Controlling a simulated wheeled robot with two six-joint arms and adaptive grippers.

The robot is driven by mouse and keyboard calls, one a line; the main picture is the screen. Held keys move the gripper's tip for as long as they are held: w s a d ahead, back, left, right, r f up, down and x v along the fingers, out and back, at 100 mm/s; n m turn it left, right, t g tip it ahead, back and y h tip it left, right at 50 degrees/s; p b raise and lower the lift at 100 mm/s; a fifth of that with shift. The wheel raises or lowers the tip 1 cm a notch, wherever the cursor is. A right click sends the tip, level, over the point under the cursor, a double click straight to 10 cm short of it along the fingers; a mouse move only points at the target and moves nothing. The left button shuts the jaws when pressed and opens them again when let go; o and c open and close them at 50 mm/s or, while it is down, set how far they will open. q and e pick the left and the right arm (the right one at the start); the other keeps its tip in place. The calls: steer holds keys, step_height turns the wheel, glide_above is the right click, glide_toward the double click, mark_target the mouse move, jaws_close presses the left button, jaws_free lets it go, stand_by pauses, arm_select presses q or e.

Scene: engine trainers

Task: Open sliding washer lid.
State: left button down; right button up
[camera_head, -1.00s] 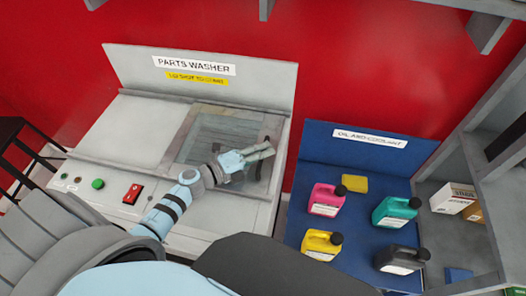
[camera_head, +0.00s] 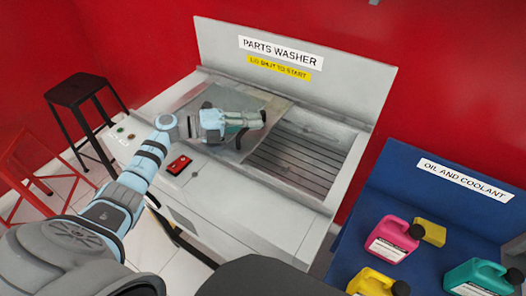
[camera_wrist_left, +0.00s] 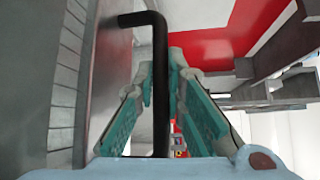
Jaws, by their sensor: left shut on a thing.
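The parts washer (camera_head: 225,200) is a pale grey cabinet with a sign on its back panel. Its flat grey sliding lid (camera_head: 222,152) lies over the left part of the top. To its right the basin is uncovered, with a slatted rack (camera_head: 290,165) showing. My left gripper (camera_head: 262,117) is over the lid near its right edge, shut on the black bar handle. In the left wrist view the handle (camera_wrist_left: 160,60) stands between the teal fingers (camera_wrist_left: 164,90); in the head view the gripper mostly hides it. My right gripper is not in view.
A red switch (camera_head: 178,165) and small buttons sit on the washer's front ledge. A blue oil and coolant bench (camera_head: 400,200) with several bottles stands to the right. A black stool (camera_head: 80,90) and a red stool (camera_head: 20,160) stand at the left.

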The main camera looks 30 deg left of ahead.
arm_select(q)
steer(key=a+b, duration=0.3)
steer(key=a, duration=0.1)
steer(key=a+b, duration=0.2)
steer(key=shift+w+a+f+b, duration=0.2)
steer(key=shift+a+f+b, duration=0.1)
steer(key=shift+a+f, duration=0.05)
steer(key=shift+a+r+b, duration=0.2)
steer(key=shift+a+b, duration=0.15)
steer(key=shift+a, duration=0.25)
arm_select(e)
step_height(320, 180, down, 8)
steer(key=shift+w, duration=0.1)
arm_select(q)
steer(key=c, duration=1.7)
jaws_free()
steer(key=shift+w+r, duration=0.1)
steer(key=shift+o, duration=0.2)
steer(key=shift+a, duration=0.1)
steer(key=v, duration=1.2)
steer(key=shift+r, duration=0.15)
